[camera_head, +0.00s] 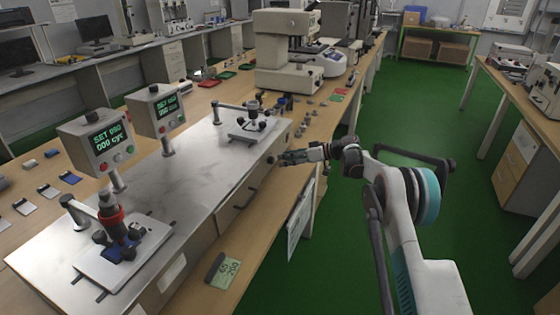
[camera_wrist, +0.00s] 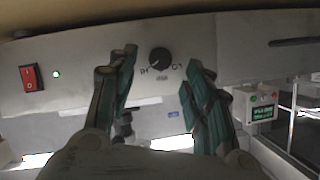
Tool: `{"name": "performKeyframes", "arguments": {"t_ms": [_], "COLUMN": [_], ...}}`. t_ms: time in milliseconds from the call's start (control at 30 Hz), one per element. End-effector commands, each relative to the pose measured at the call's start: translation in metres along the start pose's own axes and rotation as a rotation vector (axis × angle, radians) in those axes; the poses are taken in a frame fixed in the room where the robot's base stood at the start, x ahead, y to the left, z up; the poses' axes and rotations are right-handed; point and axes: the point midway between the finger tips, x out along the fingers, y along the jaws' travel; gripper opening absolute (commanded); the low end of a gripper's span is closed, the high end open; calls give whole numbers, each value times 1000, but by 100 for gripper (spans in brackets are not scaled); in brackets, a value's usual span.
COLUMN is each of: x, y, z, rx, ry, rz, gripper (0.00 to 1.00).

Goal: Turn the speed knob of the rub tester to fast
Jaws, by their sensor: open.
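The rub tester (camera_head: 170,205) is a long steel-topped unit on the wooden bench in the head view. In the wrist view a round black speed knob (camera_wrist: 160,61) sits on its pale front panel (camera_wrist: 215,40), with small printed marks around it that I cannot read surely. My gripper (camera_wrist: 159,63) is open, one finger left and one right of the knob in that view; I cannot tell whether they touch it. The knob's pointer direction is unclear. In the head view my gripper (camera_head: 284,158) is at the right front side of the tester.
A red rocker switch (camera_wrist: 31,77) and a lit green lamp (camera_wrist: 56,74) are left of the knob. Two display boxes (camera_head: 103,140) (camera_head: 158,108) and two rubbing arms (camera_head: 112,220) (camera_head: 252,118) stand on the tester. Green floor is clear at right.

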Motion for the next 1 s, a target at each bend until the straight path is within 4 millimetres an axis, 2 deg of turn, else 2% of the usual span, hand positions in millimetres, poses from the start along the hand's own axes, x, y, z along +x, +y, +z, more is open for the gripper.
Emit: {"name": "performKeyframes", "arguments": {"t_ms": [33,200,400,867,1000], "x": [-13,-46,-70,-77,-83], "y": [1,1,1,0,-8], "z": [0,0,0,-1,-12], "rx": [1,0,0,1,19], "ry": [1,1,1,-1,-18], "rz": [3,3,1,1,18], "gripper": [46,46,46,46,46]}}
